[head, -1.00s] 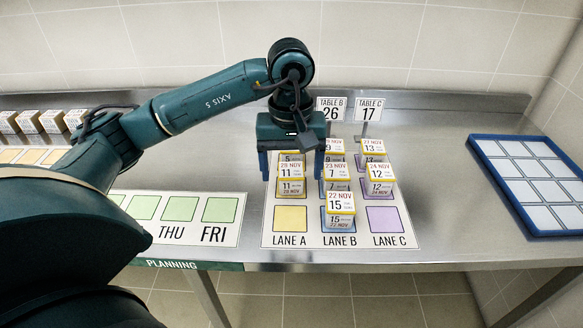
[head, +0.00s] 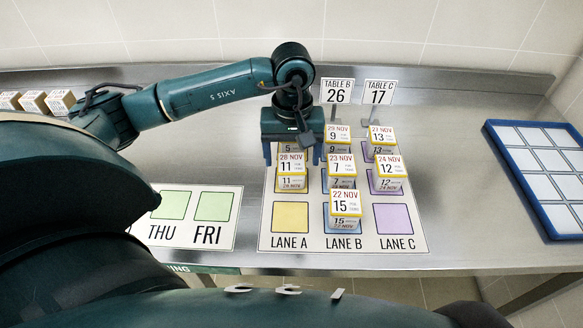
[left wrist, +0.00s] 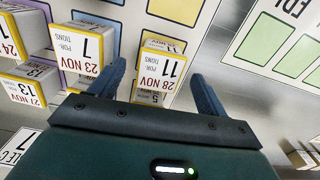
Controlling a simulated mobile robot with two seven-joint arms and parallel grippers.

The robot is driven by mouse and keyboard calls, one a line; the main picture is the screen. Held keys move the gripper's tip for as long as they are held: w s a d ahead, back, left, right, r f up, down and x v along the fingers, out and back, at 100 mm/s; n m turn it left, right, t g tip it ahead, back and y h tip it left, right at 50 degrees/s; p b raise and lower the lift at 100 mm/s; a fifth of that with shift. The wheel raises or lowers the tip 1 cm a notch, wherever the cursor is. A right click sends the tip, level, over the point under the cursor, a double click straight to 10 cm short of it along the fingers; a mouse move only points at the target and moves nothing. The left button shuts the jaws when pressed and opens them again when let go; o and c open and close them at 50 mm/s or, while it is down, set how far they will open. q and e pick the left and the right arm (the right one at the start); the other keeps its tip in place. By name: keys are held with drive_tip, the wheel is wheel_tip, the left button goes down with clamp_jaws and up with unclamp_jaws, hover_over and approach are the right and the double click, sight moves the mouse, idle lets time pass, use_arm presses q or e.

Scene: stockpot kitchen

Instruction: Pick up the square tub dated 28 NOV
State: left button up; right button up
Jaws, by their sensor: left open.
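The square tub dated 28 NOV (head: 292,172) stands in Lane A of the lane mat (head: 268,245). Its top label reads 28 NOV and 11. It also shows in the left wrist view (left wrist: 161,70), between the two fingers. My left gripper (head: 292,160) is open, with its fingers pointing down just behind or above this tub in the head view. The fingers are on either side of it, and I cannot tell whether they touch it. In the left wrist view the open gripper (left wrist: 160,85) shows both fingers. My right gripper is not in view.
Another tub (head: 286,147) stands behind in Lane A, partly hidden by my gripper. Lane B holds tubs dated 23 NOV (head: 341,168), 22 NOV (head: 346,203) and 29 NOV (head: 338,136). Lane C holds 24 NOV (head: 388,170) and 21 NOV (head: 381,138). A blue-rimmed tray (head: 520,185) lies at right.

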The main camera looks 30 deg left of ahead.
sight(292, 165)
use_arm(q)
drive_tip(key=shift+a+f+p, duration=0.1)
drive_tip(key=shift+f+p, duration=0.6)
drive_tip(key=shift+f, duration=2.3)
drive_tip(key=shift+c, duration=0.6)
drive_tip(key=c, duration=0.9)
drive_tip(key=shift+c, duration=0.2)
